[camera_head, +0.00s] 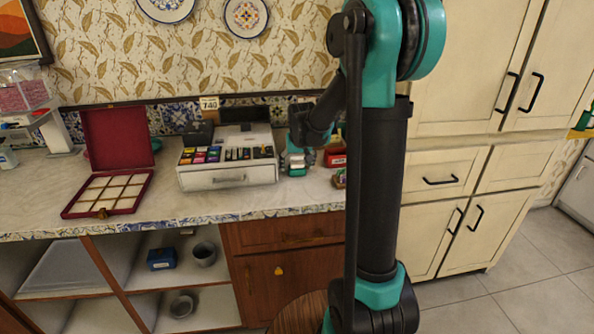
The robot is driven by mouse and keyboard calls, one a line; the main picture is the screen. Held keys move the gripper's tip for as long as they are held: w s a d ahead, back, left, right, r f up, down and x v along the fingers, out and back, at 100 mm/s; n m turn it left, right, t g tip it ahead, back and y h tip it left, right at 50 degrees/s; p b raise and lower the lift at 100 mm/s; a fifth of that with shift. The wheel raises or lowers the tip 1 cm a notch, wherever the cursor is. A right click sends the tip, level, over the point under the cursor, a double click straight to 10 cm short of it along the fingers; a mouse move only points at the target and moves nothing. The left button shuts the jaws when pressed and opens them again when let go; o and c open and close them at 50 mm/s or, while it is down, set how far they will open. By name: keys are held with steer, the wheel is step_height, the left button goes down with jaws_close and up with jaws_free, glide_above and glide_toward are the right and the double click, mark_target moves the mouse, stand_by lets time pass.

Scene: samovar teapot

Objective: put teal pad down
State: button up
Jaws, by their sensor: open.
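My gripper (297,168) points down over the counter, just right of the white drawer box. It is small in the picture, and my arm partly blocks the area to its right. It is open. Teal shows around the gripper, but I cannot tell a teal pad apart from my own teal parts. The white drawer box (228,179) stands on the counter (200,205) with rows of colourful packets on top. An open dark red case (113,167) with light compartments stands to its left.
A red box (335,158) sits right of the gripper, partly behind my arm. A clear dispenser (25,90) stands at far left.

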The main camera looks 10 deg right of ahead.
steer(key=c, duration=1.2)
steer(key=shift+c, duration=0.2)
steer(key=shift+r, duration=0.15)
